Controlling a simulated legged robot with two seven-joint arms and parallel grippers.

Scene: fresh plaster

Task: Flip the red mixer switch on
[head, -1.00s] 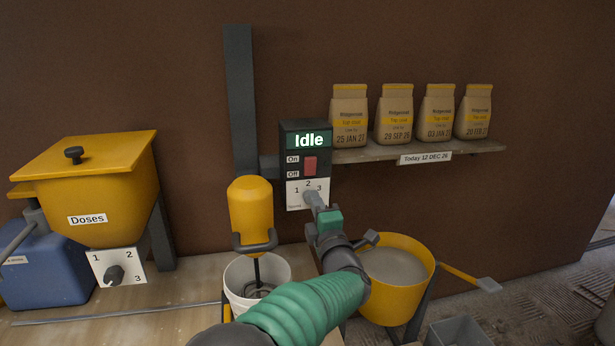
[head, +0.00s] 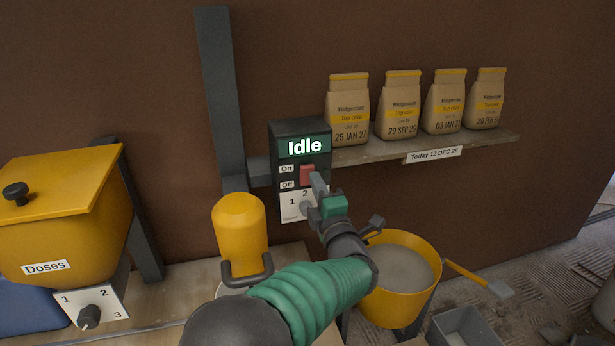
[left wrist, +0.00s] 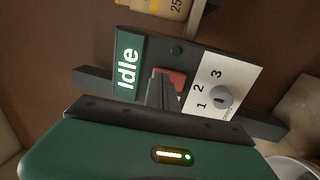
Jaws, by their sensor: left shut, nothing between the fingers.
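The red switch (head: 307,175) sits on the dark control box (head: 300,130) between the On and Off labels. The box's display reads "Idle". The red switch also shows in the left wrist view (left wrist: 178,80), partly hidden behind my fingers. My left gripper (head: 318,183) is shut and empty, with its fingertips at the lower right of the switch in the head view. I cannot tell whether they touch it. Below the switch is a white dial plate marked 1, 2, 3, with its grey knob (left wrist: 221,97) clear in the left wrist view. My right gripper is out of view.
The yellow mixer (head: 239,232) hangs left of the box. A yellow tub of grey plaster (head: 405,268) stands below right. Several paper bags (head: 348,110) stand on the shelf (head: 370,153). A yellow hopper (head: 60,205) labelled "Doses" is at left.

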